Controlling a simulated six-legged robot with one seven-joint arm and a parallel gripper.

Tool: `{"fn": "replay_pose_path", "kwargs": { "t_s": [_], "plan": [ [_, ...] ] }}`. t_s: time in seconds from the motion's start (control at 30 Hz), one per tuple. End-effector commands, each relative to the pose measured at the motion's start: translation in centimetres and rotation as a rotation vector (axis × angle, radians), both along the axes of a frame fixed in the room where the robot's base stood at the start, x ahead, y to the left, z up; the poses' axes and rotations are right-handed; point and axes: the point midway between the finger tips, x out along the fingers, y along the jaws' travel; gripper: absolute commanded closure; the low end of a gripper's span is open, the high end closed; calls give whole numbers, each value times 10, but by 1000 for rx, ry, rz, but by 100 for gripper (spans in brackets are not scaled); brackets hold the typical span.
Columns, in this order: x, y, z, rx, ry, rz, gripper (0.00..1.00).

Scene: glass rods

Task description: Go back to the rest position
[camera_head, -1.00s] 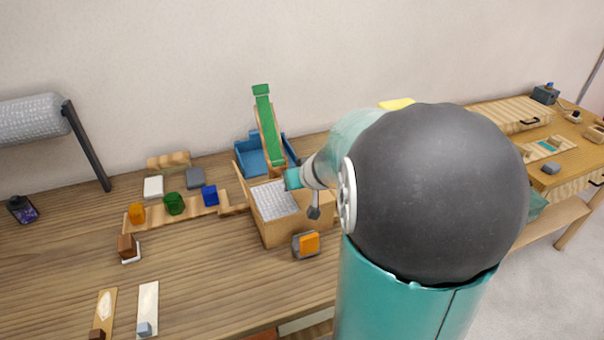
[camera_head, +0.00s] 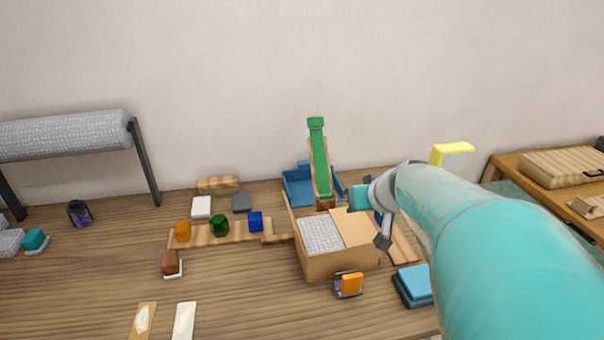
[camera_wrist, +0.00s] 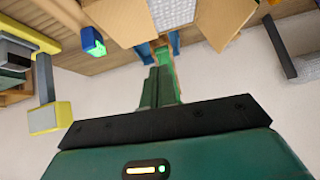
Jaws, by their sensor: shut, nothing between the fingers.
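The fingers are hard to make out there. I cannot tell whether the arm touches the box. Grey bubble wrap (camera_head: 319,236) lies in the box.
A green slanted piece (camera_head: 319,160) stands by a blue tray (camera_head: 297,188) behind the box. Several small coloured blocks stand along a wooden strip at left. A bubble-wrap roll (camera_head: 65,135) hangs far left.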

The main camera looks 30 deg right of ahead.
Motion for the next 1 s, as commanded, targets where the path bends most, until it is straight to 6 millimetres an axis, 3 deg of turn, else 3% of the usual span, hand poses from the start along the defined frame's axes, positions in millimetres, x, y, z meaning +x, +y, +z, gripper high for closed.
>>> {"fn": "replay_pose_path", "kwargs": {
  "t_s": [0.27,0.37,0.47,0.6,0.7,0.83,1.0],
  "plan": [
    [-1,11,3,5,4,15,100],
    [-2,44,5,17,27,69,100],
    [-12,99,7,35,79,151,100],
    [-48,171,3,25,181,245,100],
    [-76,203,-2,-4,242,273,100],
    [-103,221,-5,-47,287,274,100],
    [-114,225,-8,-68,304,262,100]
  ]
}}
